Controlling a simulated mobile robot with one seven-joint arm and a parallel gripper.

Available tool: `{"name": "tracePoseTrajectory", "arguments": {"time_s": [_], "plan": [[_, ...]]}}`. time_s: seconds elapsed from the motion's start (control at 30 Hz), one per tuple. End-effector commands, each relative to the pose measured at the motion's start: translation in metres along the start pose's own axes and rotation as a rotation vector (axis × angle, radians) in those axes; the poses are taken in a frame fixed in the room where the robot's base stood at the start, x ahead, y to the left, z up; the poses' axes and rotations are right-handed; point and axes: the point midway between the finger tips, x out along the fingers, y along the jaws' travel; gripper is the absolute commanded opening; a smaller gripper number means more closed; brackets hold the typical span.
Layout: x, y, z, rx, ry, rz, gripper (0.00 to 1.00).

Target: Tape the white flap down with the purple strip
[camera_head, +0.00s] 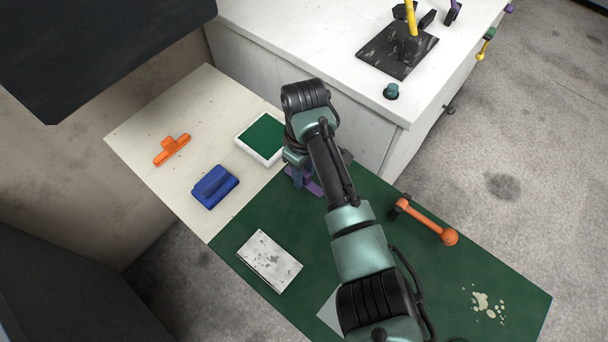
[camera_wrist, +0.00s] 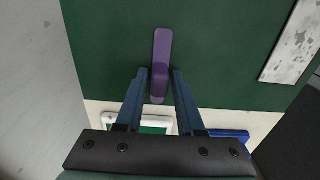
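The purple strip (camera_wrist: 162,50) lies on the green mat (camera_head: 390,212) near its edge with the pale board; in the head view it (camera_head: 316,189) is partly hidden by my gripper (camera_head: 301,178). In the wrist view my gripper (camera_wrist: 159,73) is open, with one blue finger on each side of the strip's near end and gaps between. I cannot tell its height above the strip. A pale flat piece (camera_head: 328,313), perhaps the white flap, shows beside my arm, which hides most of it.
A speckled white block (camera_head: 270,260) lies on the mat's left part. A blue block (camera_head: 214,187), an orange clip-like piece (camera_head: 172,150) and a white-framed green pad (camera_head: 262,137) are on the pale board. An orange-handled tool (camera_head: 428,222) lies right of my arm. A white cabinet (camera_head: 300,45) stands behind.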

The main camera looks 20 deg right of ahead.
Motion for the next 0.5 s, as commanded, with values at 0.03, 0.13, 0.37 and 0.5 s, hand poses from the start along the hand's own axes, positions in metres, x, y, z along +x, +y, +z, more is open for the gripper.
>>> {"name": "tracePoseTrajectory", "arguments": {"time_s": [0.03,0.13,0.37,0.5], "plan": [[-0.0001,0.0,-0.0001,0.0,0.0,0.0,0.26],[-0.0002,-0.0001,-0.0001,0.0,0.0,0.0,0.08],[-0.0004,0.0,-0.0002,0.0,0.0,0.0,0.0],[-0.0005,0.0,-0.0002,0.0,0.0,0.0,0.0]]}}
